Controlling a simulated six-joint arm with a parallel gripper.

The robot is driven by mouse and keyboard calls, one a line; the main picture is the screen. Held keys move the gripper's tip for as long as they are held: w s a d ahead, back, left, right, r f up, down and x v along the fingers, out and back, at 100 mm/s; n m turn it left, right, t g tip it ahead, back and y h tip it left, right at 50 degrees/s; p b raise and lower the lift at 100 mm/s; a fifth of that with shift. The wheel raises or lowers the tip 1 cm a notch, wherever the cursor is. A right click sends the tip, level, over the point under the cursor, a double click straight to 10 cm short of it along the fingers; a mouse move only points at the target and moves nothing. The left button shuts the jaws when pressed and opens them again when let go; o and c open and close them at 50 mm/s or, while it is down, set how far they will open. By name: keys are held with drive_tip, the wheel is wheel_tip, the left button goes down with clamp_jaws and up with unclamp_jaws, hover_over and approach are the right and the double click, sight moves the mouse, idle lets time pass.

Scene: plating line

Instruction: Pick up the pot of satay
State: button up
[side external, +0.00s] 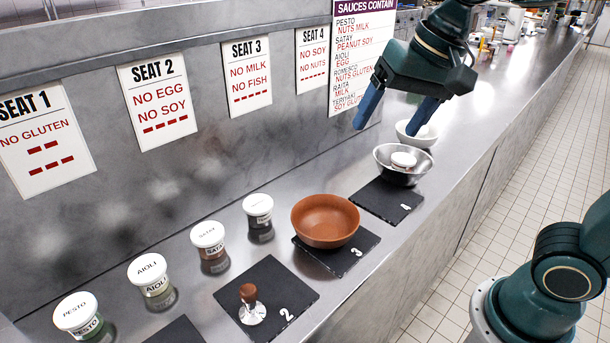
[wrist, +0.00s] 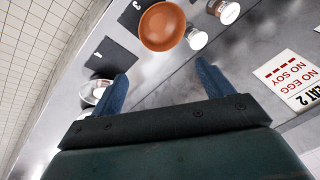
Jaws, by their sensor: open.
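The pot of satay (side external: 208,236) stands upright on the steel counter in the side view, white-lidded with a brownish body, between the aioli pot (side external: 150,272) and a dark-bodied pot (side external: 259,212). In the wrist view two white-lidded pots show near the top; the upper one (wrist: 228,12) appears to be the satay, but its label is too small to read. My gripper (side external: 393,118) is open and empty, high above the counter's far end, well away from the satay. Its two blue fingers also show in the wrist view (wrist: 162,70).
The pesto pot (side external: 76,314) stands at the near left. A terracotta bowl (side external: 325,220) sits on mat 3. A steel bowl (side external: 400,170) holding a white round item sits on mat 4, below my gripper. A wooden-handled tool (side external: 250,305) stands on mat 2. The wall with seat signs runs behind.

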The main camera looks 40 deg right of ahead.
drive_tip(key=w+a+m+g, duration=0.1)
drive_tip(key=w+a+m, duration=0.3)
drive_tip(key=w, duration=0.3)
drive_tip(key=m+g, duration=0.3)
drive_tip(key=m, duration=0.7)
hover_over(207, 232)
drive_tip(key=d, duration=0.2)
wheel_tip(207, 232, down, 11)
drive_tip(key=shift+s+a, duration=0.15)
drive_tip(key=shift+s, duration=0.15)
drive_tip(key=shift+w+a+f, duration=0.1)
drive_tip(key=shift+a+f, duration=0.05)
drive_tip(key=shift+f, duration=1.25)
drive_tip(key=shift+a+f, duration=0.2)
drive_tip(key=shift+f, duration=1.2)
drive_tip(key=shift+w+a+f, duration=0.1)
drive_tip(key=shift+a+f, duration=0.05)
drive_tip(key=shift+f, duration=1.25)
drive_tip(key=shift+w+a+f, duration=0.1)
drive_tip(key=shift+a+f, duration=0.1)
drive_tip(key=shift+f, duration=1.1)
drive_tip(key=shift+a+f, duration=0.15)
drive_tip(key=shift+f, duration=1.1)
